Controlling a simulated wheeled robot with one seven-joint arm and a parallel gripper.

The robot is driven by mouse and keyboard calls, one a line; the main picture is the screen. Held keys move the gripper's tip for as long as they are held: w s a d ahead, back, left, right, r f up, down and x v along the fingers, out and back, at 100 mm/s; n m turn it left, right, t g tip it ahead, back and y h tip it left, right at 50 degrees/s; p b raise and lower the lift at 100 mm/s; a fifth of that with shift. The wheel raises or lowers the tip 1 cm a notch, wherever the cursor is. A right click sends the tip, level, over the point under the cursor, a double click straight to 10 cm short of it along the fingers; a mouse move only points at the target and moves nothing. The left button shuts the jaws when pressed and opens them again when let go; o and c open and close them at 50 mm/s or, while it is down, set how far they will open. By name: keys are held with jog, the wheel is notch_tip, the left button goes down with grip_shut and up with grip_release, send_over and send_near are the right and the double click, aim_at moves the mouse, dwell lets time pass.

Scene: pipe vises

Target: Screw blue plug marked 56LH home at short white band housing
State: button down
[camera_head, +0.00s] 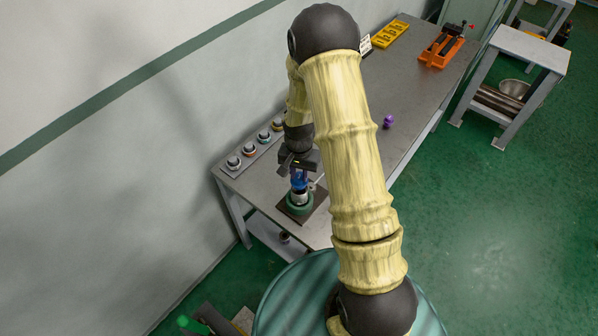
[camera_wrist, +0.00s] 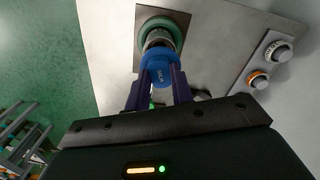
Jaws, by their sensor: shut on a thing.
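The blue plug (camera_head: 299,180) is between the fingers of my gripper (camera_head: 298,170). In the wrist view the purple fingers (camera_wrist: 159,88) are shut on the blue plug (camera_wrist: 158,66), which has small dark lettering too small to read surely. The plug sits in line with a housing that has a silver body (camera_head: 300,197) and a green base (camera_head: 299,207), on a dark plate on the bench. The plug is at the housing's mouth; I cannot tell how deep it sits. Its housing also shows in the wrist view (camera_wrist: 166,27). I cannot make out a white band clearly.
A grey strip (camera_head: 256,149) with several round fittings runs along the wall side of the bench (camera_head: 343,150). A small purple object (camera_head: 389,121) stands on the bench. An orange vise (camera_head: 440,48) and a yellow tray (camera_head: 390,34) are at the far end.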

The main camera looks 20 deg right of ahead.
aim_at(299, 178)
jog(key=shift+f, duration=0.15)
jog(key=shift+w+m, duration=0.1)
jog(key=shift+m, duration=0.8)
jog(key=shift+s+a+m, duration=0.15)
jog(key=shift+s+m, duration=0.2)
jog(key=shift+m, duration=0.85)
jog(key=shift+w, duration=0.1)
jog(key=shift+f+b, duration=1.25)
jog(key=shift+f, duration=0.35)
jog(key=c, duration=1.1)
grip_release()
jog(key=shift+c, duration=0.2)
jog(key=shift+w+r, duration=0.1)
jog(key=shift+r, duration=0.05)
